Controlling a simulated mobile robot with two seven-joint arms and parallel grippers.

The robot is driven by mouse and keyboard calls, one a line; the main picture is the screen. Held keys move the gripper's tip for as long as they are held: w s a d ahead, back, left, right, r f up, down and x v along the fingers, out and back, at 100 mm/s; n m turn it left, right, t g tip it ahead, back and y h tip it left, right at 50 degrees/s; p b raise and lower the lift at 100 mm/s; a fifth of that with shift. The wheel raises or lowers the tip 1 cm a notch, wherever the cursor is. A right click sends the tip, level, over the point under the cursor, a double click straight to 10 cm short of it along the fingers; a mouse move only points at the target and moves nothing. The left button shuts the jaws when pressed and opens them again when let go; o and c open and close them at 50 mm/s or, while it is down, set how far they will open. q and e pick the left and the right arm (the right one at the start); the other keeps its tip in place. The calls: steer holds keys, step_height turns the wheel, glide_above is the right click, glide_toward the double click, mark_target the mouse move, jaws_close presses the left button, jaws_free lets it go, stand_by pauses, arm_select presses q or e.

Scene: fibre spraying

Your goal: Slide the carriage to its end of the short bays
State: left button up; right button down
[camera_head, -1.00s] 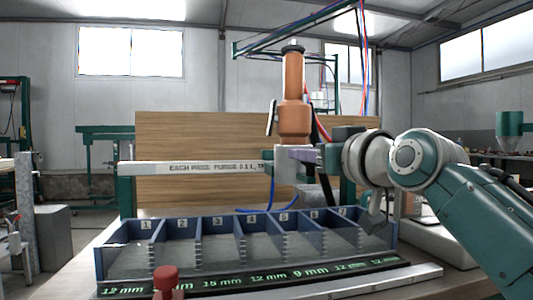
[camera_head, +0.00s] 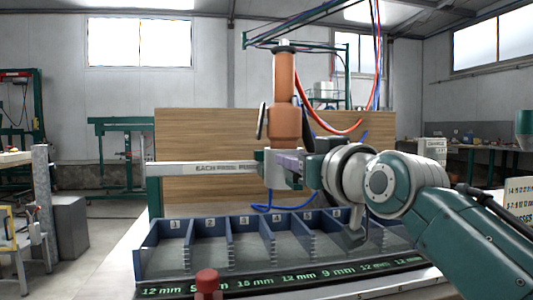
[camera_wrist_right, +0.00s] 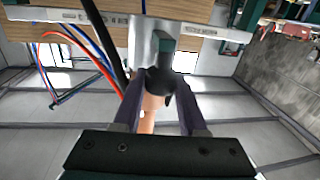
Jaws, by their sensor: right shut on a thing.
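The carriage (camera_head: 267,168) is a pale grey block on a white horizontal rail (camera_head: 205,169) with printed text. It carries an upright orange spray unit (camera_head: 285,110). In the head view it appears above the bay labelled 4. My right gripper (camera_head: 293,164) reaches in from the right and is shut on the carriage's handle. In the right wrist view both fingers (camera_wrist_right: 161,85) close around a dark grip below a green-grey post (camera_wrist_right: 164,45). The blue tray (camera_head: 140,262) of numbered bays stands below, with millimetre labels on its front strip. My left gripper is not visible.
A wooden panel (camera_head: 215,125) stands behind the rail. Red and blue hoses (camera_head: 330,118) hang beside the spray unit. A red knob (camera_head: 207,281) sits in front of the tray. The rail left of the carriage is clear.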

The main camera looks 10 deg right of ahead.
steer(key=shift+c, duration=2.3)
jaws_free()
steer(key=shift+d, duration=0.1)
steer(key=shift+s, duration=0.15)
steer(key=s+d+p, duration=0.1)
steer(key=s+d, duration=0.1)
steer(key=s, duration=0.7)
steer(key=shift+s, duration=0.25)
steer(key=shift+p, duration=0.35)
